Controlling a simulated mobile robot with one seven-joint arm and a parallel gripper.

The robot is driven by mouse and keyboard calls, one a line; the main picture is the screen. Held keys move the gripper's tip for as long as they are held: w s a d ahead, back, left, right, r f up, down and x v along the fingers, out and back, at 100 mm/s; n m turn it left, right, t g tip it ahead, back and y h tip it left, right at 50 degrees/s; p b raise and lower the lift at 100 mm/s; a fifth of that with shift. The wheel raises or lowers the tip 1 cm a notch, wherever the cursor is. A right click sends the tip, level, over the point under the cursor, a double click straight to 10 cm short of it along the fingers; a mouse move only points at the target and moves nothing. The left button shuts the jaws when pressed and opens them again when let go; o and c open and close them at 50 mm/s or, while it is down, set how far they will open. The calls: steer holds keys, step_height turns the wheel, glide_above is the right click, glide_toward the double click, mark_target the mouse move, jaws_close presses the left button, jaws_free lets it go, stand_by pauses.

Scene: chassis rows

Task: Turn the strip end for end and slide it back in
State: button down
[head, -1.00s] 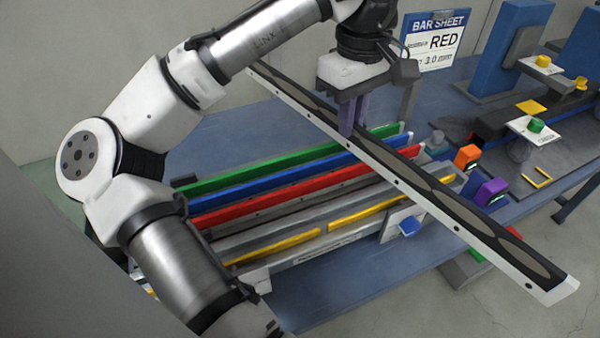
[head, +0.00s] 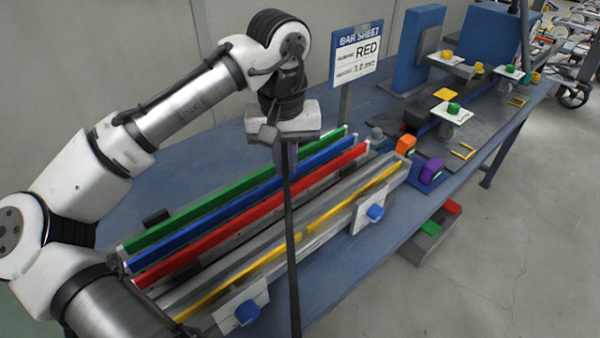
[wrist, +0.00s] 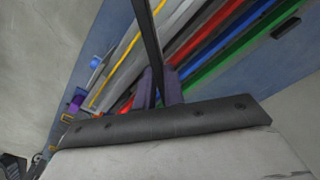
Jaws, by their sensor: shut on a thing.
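The strip (head: 291,240) is a long thin dark bar, seen almost edge-on in the head view. It hangs from my gripper (head: 286,163) above the row fixture and runs down towards the picture's bottom. My gripper's fingers are shut on it. In the wrist view the strip (wrist: 150,40) passes between the two purple fingers (wrist: 159,88). Below lies the fixture with green (head: 235,192), blue (head: 240,207) and red (head: 250,217) rows. A grey channel (head: 325,203) beside the red row shows no bar. The strip crosses over the rows and hides part of them.
A yellow-lined grey rail (head: 345,210) with blue knobs (head: 375,212) edges the fixture. Orange (head: 405,145) and purple (head: 432,170) blocks sit right of the rows. Blue table (head: 345,262) is clear in front.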

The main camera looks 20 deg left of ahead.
step_height(320, 180, down, 9)
steer(key=d+m+b, duration=0.2)
steer(key=d+m, duration=0.1)
steer(key=m, duration=0.7)
steer(key=shift+w+f+m, duration=0.15)
steer(key=shift+w+m, duration=0.05)
steer(key=shift+m, duration=0.2)
steer(key=shift+p, duration=0.4)
steer(key=shift+a+f+b, duration=0.1)
steer(key=shift+f+b, duration=0.5)
steer(key=shift+f, duration=0.6)
stand_by(0.7)
steer(key=shift+f+b, duration=0.5)
steer(key=shift+f, duration=0.35)
steer(key=shift+f, duration=0.2)
steer(key=c, duration=1.4)
jaws_free()
